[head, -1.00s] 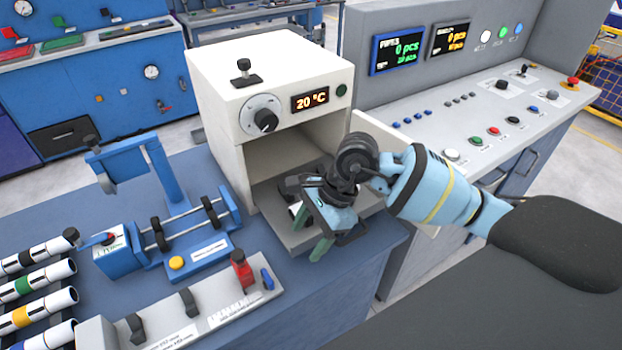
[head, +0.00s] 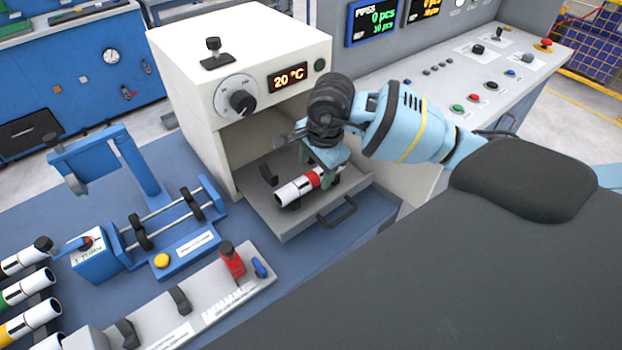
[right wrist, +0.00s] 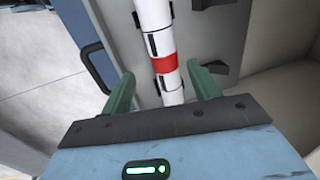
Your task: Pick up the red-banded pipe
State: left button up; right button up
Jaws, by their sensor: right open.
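The red-banded pipe (head: 296,190) is white with a red band and dark end. It lies in the pulled-out tray (head: 283,231) of the cream oven. In the right wrist view the red-banded pipe (right wrist: 155,32) runs between the two green fingers of my right gripper (right wrist: 160,92), with gaps on both sides. In the head view my right gripper (head: 329,172) is at the red-band end of the pipe, open, and partly hides that end. My left gripper is not in view.
The cream oven (head: 180,100) stands right behind the tray. A blue fixture with rollers (head: 150,240) is on the bench to the left. Several other banded pipes (head: 28,287) lie at the far left. A control console (head: 480,100) stands at the right.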

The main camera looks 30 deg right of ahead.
aim_at(312, 176)
jog(key=f, duration=0.1)
jog(key=w+f, duration=0.1)
jog(key=f, duration=0.1)
jog(key=shift+w+f, duration=0.2)
jog(key=shift+f, duration=0.05)
jog(key=shift+w+f, duration=0.1)
jog(key=shift+f, duration=0.45)
jog(key=shift+c, duration=0.3)
jog(key=c, duration=1)
jog(key=shift+c, duration=0.2)
jog(key=shift+r, duration=0.15)
